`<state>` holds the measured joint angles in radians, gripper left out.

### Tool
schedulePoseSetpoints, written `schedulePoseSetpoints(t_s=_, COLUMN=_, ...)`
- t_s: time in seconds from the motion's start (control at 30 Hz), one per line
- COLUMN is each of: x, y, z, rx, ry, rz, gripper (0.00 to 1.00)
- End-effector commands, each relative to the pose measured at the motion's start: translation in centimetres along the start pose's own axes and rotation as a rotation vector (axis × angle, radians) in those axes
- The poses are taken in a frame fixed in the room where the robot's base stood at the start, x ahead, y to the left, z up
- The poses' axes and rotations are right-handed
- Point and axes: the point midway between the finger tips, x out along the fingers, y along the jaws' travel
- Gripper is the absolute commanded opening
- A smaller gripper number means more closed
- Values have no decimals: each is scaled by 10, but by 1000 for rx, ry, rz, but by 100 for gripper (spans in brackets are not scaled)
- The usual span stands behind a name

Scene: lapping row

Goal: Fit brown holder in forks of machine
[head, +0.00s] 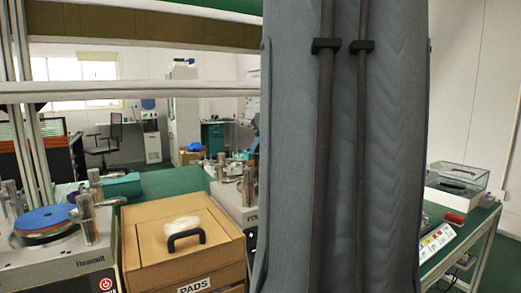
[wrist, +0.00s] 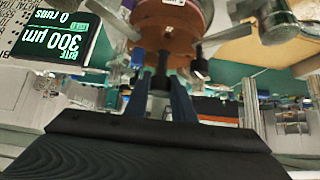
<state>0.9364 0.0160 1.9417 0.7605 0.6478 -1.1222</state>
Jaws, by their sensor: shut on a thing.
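In the wrist view, which looks upside down, my gripper (wrist: 162,85) shows blue fingers closed on the dark stem of the brown holder (wrist: 165,40). The holder's round brown body is at the top centre, cut by the frame edge. Grey metal parts (wrist: 280,22) of a machine lie close to it on the right, possibly a fork. I cannot tell whether the holder touches them. In the head view my grey arm hides the gripper and holder. A machine (head: 60,262) with a blue and orange plate and metal posts stands at the left.
A cardboard box (head: 150,245) marked PADS, with a black handle, stands left of centre. Another machine (head: 232,200) is partly hidden behind my arm. A bench (head: 470,235) at the right bears a clear-lidded case (head: 460,180). A display (wrist: 58,38) reads 300 µm in the wrist view.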

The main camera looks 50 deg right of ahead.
Motion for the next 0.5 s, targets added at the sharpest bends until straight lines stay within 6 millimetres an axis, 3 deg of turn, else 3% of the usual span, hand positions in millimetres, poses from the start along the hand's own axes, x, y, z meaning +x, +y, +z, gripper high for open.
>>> schedulePoseSetpoints(t_s=0.5, x=2, y=0, z=2, rx=0, ry=2, rz=1, gripper=0)
